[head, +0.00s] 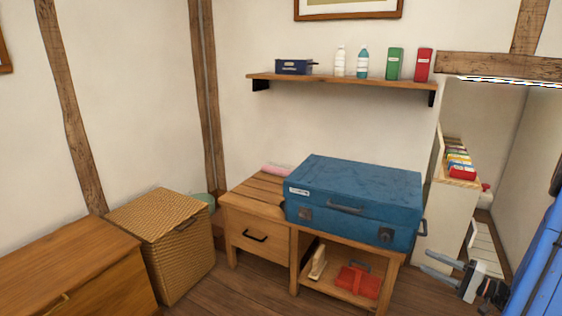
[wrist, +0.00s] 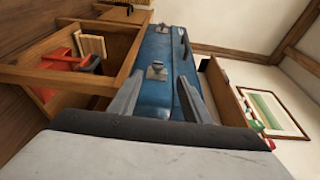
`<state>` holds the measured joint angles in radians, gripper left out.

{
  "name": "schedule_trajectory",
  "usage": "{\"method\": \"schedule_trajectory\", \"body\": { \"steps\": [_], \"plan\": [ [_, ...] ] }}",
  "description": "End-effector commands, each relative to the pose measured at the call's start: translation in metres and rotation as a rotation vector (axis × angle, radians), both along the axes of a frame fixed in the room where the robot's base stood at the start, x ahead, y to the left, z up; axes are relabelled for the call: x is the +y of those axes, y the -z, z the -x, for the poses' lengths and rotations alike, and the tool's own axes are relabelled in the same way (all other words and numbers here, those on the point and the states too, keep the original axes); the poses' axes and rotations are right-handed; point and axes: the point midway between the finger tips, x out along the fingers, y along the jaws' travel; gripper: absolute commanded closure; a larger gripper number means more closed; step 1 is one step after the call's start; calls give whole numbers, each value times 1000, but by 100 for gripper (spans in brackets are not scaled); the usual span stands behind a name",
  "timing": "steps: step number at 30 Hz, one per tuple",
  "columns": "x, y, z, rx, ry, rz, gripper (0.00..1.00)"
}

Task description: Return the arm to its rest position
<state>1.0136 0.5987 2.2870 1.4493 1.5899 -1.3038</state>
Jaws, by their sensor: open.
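My gripper (head: 427,262) is at the lower right of the head view, with its two fingers apart and pointing left. Nothing is between the fingers. In the wrist view the open fingers (wrist: 156,92) show in front of a blue suitcase. The suitcase (head: 352,190) lies shut on the right part of a wooden bench (head: 262,218). In the head view my gripper is to the right of the suitcase and lower than its top. My blue arm (head: 540,265) comes in from the right edge.
The bench has a handled drawer and an open shelf with a red object (head: 358,281). A wicker basket (head: 175,245) and wooden chest (head: 65,265) stand left. A wall shelf (head: 340,83) holds bottles and boxes. Floor is bare in front.

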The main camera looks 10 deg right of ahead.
Motion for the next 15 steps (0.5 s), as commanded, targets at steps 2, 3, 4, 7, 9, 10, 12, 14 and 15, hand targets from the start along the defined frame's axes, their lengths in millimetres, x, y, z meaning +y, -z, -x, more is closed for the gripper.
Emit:
{"method": "schedule_trajectory", "body": {
  "steps": [2, 3, 4, 7, 9, 10, 12, 14, 15],
  "plan": [
    [24, -14, -2, 23, -64, 21, 56],
    [37, -20, -1, 40, -101, 34, 56],
    [48, -25, -1, 54, -131, 43, 56],
    [84, -41, 4, 105, -225, 80, 56],
    [108, -50, 9, 141, -287, 111, 56],
    [118, -54, 11, 157, -313, 125, 56],
    [140, -62, 19, 192, -370, 161, 56],
    [158, -69, 26, 224, -416, 193, 56],
    [169, -73, 31, 244, -445, 217, 56]
  ]
}}
